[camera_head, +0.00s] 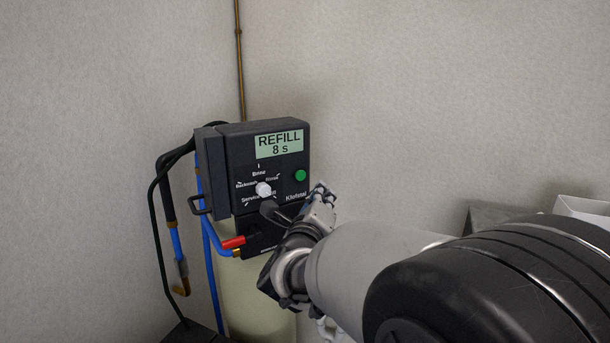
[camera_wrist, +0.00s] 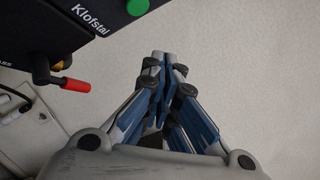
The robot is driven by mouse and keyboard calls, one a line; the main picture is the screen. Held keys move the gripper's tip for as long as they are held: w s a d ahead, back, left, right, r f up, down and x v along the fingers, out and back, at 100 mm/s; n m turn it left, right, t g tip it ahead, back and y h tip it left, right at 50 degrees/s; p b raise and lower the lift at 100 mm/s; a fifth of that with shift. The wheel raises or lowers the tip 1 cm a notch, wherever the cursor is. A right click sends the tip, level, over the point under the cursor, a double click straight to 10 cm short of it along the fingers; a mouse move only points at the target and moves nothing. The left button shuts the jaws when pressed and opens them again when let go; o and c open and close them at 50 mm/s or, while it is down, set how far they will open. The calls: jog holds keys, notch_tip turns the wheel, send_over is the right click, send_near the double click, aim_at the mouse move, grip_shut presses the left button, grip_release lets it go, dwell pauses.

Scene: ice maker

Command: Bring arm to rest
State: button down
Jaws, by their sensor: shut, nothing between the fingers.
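My gripper (camera_wrist: 165,62) is shut and empty in the wrist view, its fingers pointing toward the pale wall. In the head view my gripper (camera_head: 322,196) is beside the lower right of the black control unit (camera_head: 225,165), partly hidden behind my own wrist. The unit also shows at the top left of the wrist view (camera_wrist: 45,22). I cannot tell from the head view whether the gripper touches the unit.
A red-handled valve (camera_head: 233,243) sticks out below the unit, with blue hoses (camera_head: 212,268) and black cables at its left. A pale tank (camera_head: 250,300) stands under it. A grey box (camera_head: 490,215) is behind my arm at right. Bare wall fills the upper right.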

jog(key=s+d+f+n+g+y+b, duration=0.1)
jog(key=s+d+f+n+g, duration=0.3)
jog(key=s, duration=0.9)
jog(key=s+d+f+n+g+y+b, duration=0.1)
jog(key=s+d+f+n+g+b, duration=0.3)
jog(key=s+f+n, duration=0.6)
jog(key=s+d+f+n+g+y+b, duration=0.2)
jog(key=s+d+f+n+g, duration=0.2)
jog(key=s+n, duration=1)
notch_tip(320, 180, down, 4)
jog(key=s+g, duration=0.1)
jog(key=s, duration=0.2)
jog(key=shift+d+r+n+g+b, duration=0.2)
jog(key=shift+n+g+b, duration=0.1)
jog(key=shift+g, duration=0.1)
